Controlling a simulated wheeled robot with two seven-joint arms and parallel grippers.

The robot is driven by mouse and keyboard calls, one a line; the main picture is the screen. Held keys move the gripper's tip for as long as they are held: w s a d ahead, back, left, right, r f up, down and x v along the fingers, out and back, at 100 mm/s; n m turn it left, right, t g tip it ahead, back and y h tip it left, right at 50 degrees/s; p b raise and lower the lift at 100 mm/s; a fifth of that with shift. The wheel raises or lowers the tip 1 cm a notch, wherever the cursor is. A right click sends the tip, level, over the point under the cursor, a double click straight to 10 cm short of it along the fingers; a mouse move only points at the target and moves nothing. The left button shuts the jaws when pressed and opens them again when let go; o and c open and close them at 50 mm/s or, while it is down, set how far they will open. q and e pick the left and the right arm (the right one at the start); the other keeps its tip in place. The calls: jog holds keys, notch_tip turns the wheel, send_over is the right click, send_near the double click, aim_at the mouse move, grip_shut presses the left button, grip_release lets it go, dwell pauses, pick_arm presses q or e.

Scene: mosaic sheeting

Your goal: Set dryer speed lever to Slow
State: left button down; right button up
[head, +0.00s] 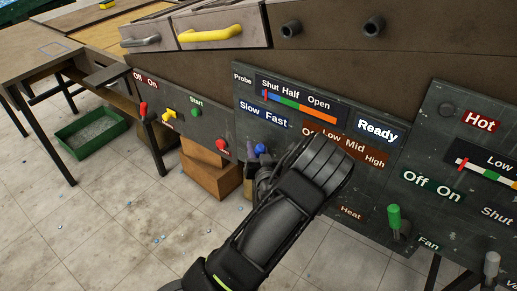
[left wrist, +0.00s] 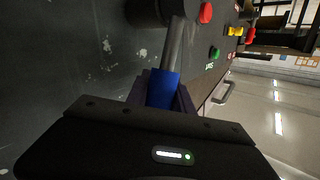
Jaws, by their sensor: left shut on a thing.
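The dryer speed lever has a blue knob (head: 261,149) and stands on the dark panel below the "Slow Fast" label (head: 263,114). My left gripper (head: 260,163) is at this lever, and my arm hides much of it. In the left wrist view, the blue grip (left wrist: 163,88) sits between the two dark fingers, which are shut on it. Its metal shaft runs from the grip to a dark round base. I cannot tell which label the lever points to. My right gripper is not in view.
A red knob (head: 222,147), a green button (head: 196,113) and a yellow switch (head: 169,116) are left of the lever. A green-handled lever (head: 394,217) stands by the "Fan" label at right. Cardboard boxes (head: 210,177) and a green crate (head: 92,132) are on the floor.

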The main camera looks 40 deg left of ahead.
pick_arm(q)
jog(key=shift+a+r+n+g+h+p, duration=0.2)
jog(key=shift+a+n+g+h+p, duration=0.2)
jog(key=shift+a+n+h, duration=0.45)
jog(key=shift+s+a+f+n+g+h, duration=0.15)
jog(key=shift+a+h, duration=0.1)
jog(key=shift+a, duration=0.2)
jog(key=shift+w+a+f+n+g+h, duration=0.1)
jog(key=shift+a+g+h, duration=0.1)
jog(key=shift+a, duration=0.2)
jog(key=shift+a+f+n+g+h+b, duration=0.15)
jog(key=shift+a+f+n+h+b, duration=0.15)
jog(key=shift+a+h+b, duration=0.35)
jog(key=shift+a+f+n+g+h+b, duration=0.15)
jog(key=shift+a+f+n+h+b, duration=0.1)
jog(key=shift+a+n+h+b, duration=0.35)
jog(key=shift+a+f+n+g+h+b, duration=0.15)
jog(key=shift+a+f+n+h+b, duration=0.1)
jog(key=shift+a+h+b, duration=0.4)
jog(key=shift+d, duration=0.15)
jog(key=shift+s, duration=0.1)
jog(key=c, duration=1.1)
grip_release()
